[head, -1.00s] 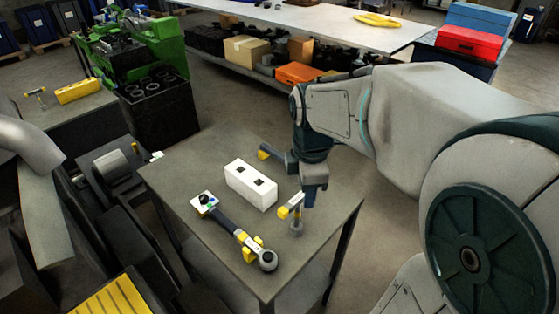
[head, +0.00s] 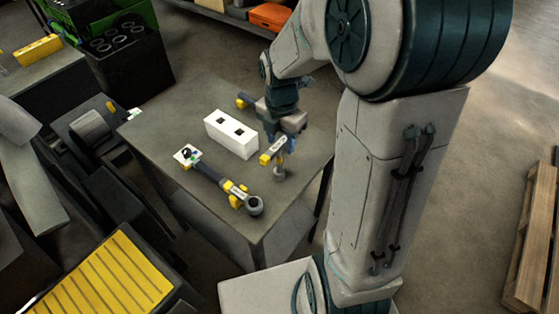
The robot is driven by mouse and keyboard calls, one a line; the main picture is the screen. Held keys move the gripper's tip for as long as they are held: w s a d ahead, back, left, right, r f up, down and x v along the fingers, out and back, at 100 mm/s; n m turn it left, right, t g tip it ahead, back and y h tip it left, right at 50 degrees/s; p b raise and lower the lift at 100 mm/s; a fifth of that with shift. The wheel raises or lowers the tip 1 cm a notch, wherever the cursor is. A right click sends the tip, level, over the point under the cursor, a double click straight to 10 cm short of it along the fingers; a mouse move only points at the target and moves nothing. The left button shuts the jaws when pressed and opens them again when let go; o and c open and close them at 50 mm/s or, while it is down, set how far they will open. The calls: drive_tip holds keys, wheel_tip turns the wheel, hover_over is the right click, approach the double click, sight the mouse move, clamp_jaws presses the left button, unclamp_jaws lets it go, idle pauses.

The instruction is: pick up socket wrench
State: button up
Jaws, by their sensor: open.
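The socket wrench (head: 214,178) lies on the grey table, with a long dark handle, yellow and white parts near its front end and a round grey head there. A white card with dark markings is at its far end. My gripper (head: 284,140) is open, pointing down over the right side of the table, to the right of the wrench and apart from it. Its fingertips are small and partly confused with the yellow-and-white part (head: 271,154) beside them. I see nothing held.
A ribbed yellow panel (head: 107,275) is at lower left. A wooden pallet (head: 530,245) lies at right.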

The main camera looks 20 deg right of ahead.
drive_tip(key=p, duration=0.1)
hover_over(279, 171)
drive_tip(key=shift+w+d+f, duration=0.1)
drive_tip(key=shift+w+f, duration=0.15)
drive_tip(key=shift+f, duration=1.2)
drive_tip(key=shift+w+f, duration=0.2)
drive_tip(key=shift+f, duration=1.25)
clamp_jaws()
